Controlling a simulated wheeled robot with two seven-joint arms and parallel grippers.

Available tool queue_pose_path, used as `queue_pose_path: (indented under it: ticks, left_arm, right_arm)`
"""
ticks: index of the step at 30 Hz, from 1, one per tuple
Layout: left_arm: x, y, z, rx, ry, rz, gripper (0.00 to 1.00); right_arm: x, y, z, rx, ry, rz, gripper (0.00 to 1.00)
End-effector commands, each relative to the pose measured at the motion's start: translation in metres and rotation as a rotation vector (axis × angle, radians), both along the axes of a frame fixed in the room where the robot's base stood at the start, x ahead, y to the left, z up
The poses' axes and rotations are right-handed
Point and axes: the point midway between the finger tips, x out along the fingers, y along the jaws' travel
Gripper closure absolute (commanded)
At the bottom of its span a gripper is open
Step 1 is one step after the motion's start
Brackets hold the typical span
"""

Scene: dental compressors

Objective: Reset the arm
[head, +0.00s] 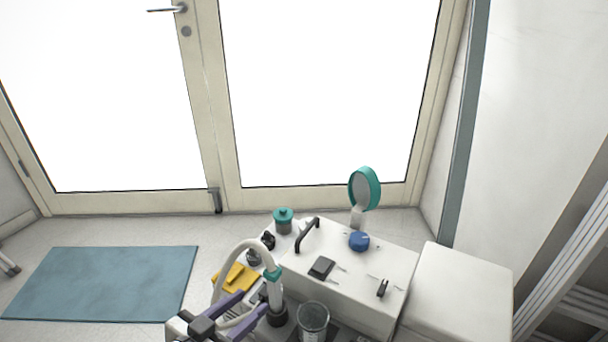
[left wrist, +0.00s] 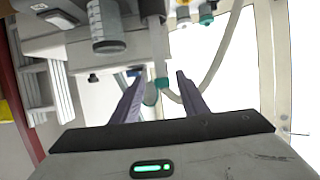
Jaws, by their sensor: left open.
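My left gripper (head: 249,302) is low in the head view, with its two purple fingers spread apart. It is beside the dark base of a pale hose with a teal collar (head: 273,272). In the left wrist view the same gripper (left wrist: 158,85) is open, with no object clearly held between its fingers. The hose and a teal fitting (left wrist: 160,84) show beyond or near the fingertips there; contact cannot be told. The white compressor unit (head: 365,280) stands to the right of the gripper. My right gripper is in neither view.
A clear jar (head: 313,318) stands close to the right of my left gripper. A yellow object (head: 237,277) lies just behind it. The unit carries a black handle (head: 307,235), a blue knob (head: 359,241) and a teal-rimmed round part (head: 364,188). A blue mat (head: 105,284) lies on open floor at left.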

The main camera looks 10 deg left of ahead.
Motion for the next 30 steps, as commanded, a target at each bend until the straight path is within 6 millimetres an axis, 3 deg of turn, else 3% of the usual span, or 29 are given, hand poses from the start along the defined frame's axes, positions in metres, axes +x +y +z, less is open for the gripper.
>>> queue_pose_path:
  ticks: [5, 12, 17, 21, 30]
  left_arm:
    - [-0.032, -0.016, -0.02, -0.021, 0.075, 0.014, 0.6]
    - [-0.112, -0.043, -0.057, -0.047, 0.265, 0.068, 0.6]
    - [-0.159, -0.052, -0.07, -0.054, 0.382, 0.111, 0.6]
    - [-0.16, -0.05, -0.048, -0.032, 0.392, 0.11, 0.6]
    - [-0.161, -0.045, -0.009, 0.007, 0.414, 0.109, 0.6]
  right_arm:
    - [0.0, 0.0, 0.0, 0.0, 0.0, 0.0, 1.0]
    - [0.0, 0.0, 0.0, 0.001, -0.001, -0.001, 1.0]
    - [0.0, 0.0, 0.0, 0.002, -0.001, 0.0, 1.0]
    - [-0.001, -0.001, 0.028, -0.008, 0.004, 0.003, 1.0]
    - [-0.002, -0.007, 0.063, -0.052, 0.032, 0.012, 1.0]
